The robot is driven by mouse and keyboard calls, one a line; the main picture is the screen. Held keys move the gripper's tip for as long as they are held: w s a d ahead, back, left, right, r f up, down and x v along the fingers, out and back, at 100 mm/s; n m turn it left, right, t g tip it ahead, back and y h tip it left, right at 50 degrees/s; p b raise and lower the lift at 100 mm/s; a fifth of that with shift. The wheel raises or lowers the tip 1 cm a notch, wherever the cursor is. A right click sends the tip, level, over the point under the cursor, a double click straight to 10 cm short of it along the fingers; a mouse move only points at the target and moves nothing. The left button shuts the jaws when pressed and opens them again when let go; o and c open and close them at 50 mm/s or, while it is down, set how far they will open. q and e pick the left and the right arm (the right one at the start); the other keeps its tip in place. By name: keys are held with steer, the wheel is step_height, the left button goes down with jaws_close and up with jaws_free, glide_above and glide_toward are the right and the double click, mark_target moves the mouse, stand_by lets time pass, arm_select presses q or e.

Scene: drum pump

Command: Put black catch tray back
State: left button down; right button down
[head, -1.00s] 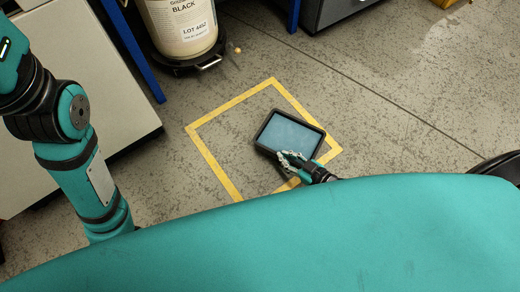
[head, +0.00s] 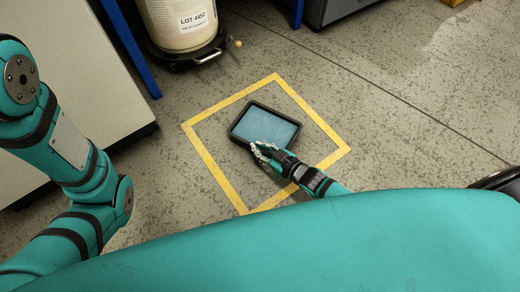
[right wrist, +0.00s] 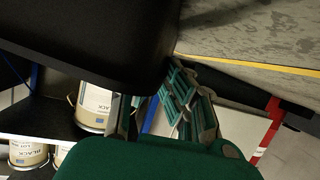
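The black catch tray (head: 238,136) is a shallow dark rectangle with a pale blue inside. In the head view it shows within the yellow square on the floor. I cannot tell whether it rests on the floor or hangs just above it. My right gripper (head: 262,149) is at the tray's near edge, its fingers shut on the rim. In the right wrist view the tray (right wrist: 95,40) fills the upper left as a dark mass, with my fingers (right wrist: 158,92) against its edge. My left gripper is out of view; only my left arm shows.
Yellow tape (head: 213,168) marks the square on the speckled floor. A large pale drum (head: 182,22) stands on a black wheeled base at the back. A grey cabinet (head: 75,70) and blue posts (head: 133,50) are at the left. Floor right of the square is clear.

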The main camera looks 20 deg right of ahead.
steer(key=c, duration=1.5)
jaws_free()
